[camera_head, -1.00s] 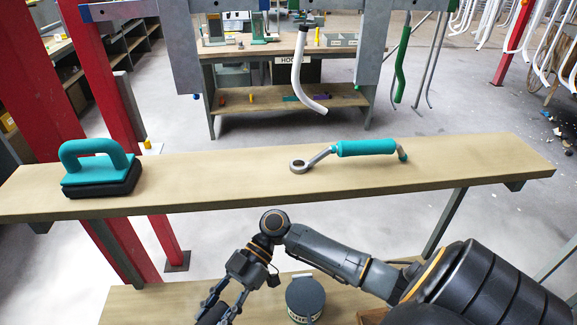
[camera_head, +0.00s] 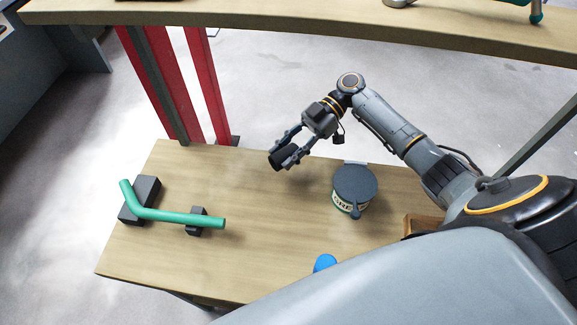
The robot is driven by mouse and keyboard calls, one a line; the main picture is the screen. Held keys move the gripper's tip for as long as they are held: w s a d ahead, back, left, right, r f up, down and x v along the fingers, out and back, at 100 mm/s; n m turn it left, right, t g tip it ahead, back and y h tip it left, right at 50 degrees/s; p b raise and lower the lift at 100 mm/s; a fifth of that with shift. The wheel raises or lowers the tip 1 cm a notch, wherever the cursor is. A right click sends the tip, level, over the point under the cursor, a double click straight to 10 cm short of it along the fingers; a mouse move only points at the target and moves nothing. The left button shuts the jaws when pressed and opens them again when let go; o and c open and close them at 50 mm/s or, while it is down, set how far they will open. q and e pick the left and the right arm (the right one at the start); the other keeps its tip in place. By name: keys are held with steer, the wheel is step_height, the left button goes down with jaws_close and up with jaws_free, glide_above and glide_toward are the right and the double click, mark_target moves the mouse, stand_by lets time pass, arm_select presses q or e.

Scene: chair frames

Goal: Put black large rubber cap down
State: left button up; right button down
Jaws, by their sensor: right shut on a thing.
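The black large rubber cap (camera_head: 279,158) is a dark cylinder between the fingers of my right gripper (camera_head: 287,152). The gripper is shut on it and points down and to the left. The cap appears above the far part of the lower wooden table (camera_head: 250,235); I cannot tell how high. My left gripper is not in view.
A bent green tube (camera_head: 170,215) rests on two black blocks at the left of the table. A dark-lidded grease tin (camera_head: 354,186) stands right of the gripper. A blue object (camera_head: 325,262) is at the front. A wooden shelf (camera_head: 250,15) crosses above. The table's middle is clear.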

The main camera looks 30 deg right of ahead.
steer(key=shift+w+d+f, duration=0.15)
steer(key=shift+d+f, duration=0.05)
steer(key=shift+f, duration=0.15)
steer(key=f+b, duration=0.1)
steer(key=f, duration=0.1)
steer(key=f+b, duration=0.1)
steer(key=shift+w+d+f+b, duration=0.1)
steer(key=shift+w+d+b, duration=0.05)
steer(key=shift+d+b, duration=0.15)
steer(key=shift+f, duration=0.2)
steer(key=shift+a+f, duration=0.1)
steer(key=shift+f, duration=0.05)
steer(key=c, duration=0.8)
jaws_free()
steer(key=shift+c, duration=0.2)
